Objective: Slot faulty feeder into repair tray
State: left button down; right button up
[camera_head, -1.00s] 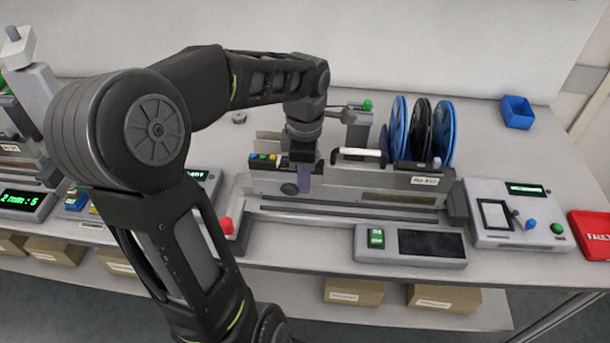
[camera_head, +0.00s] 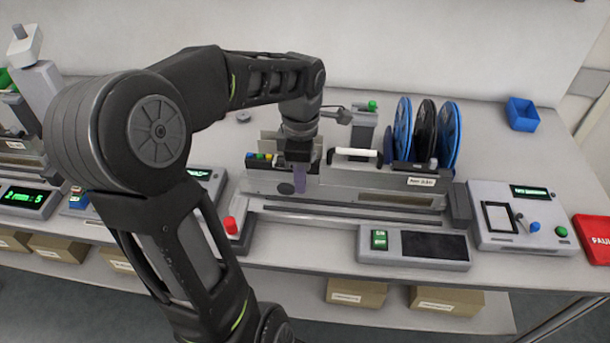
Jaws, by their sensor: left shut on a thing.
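A long grey feeder (camera_head: 400,187) with a white handle, a small label and a row of coloured buttons lies in a grey slotted base unit (camera_head: 340,214) on the bench. Blue and black reels (camera_head: 425,133) stand behind its right part. My left gripper (camera_head: 300,178) points down at the feeder's left part, left of the white handle. It is shut on a small purple-grey piece at the feeder's front face; the fingers hide most of the contact. A red tray (camera_head: 592,240) with partly cut-off white lettering lies at the right edge. My right gripper is out of view.
A control box (camera_head: 520,216) with a screen and knobs stands right of the base unit. A blue bin (camera_head: 522,114) sits at the back right. Display units (camera_head: 30,198) stand at the left. Cardboard boxes (camera_head: 355,292) fill the lower shelf. Bench behind the reels is clear.

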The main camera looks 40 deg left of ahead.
pick_arm(q)
jog(key=shift+s+a, duration=0.3)
jog(key=shift+a, duration=0.1)
jog(key=c, duration=1.2)
grip_release()
jog(key=shift+o, duration=0.2)
jog(key=shift+r, duration=3.9)
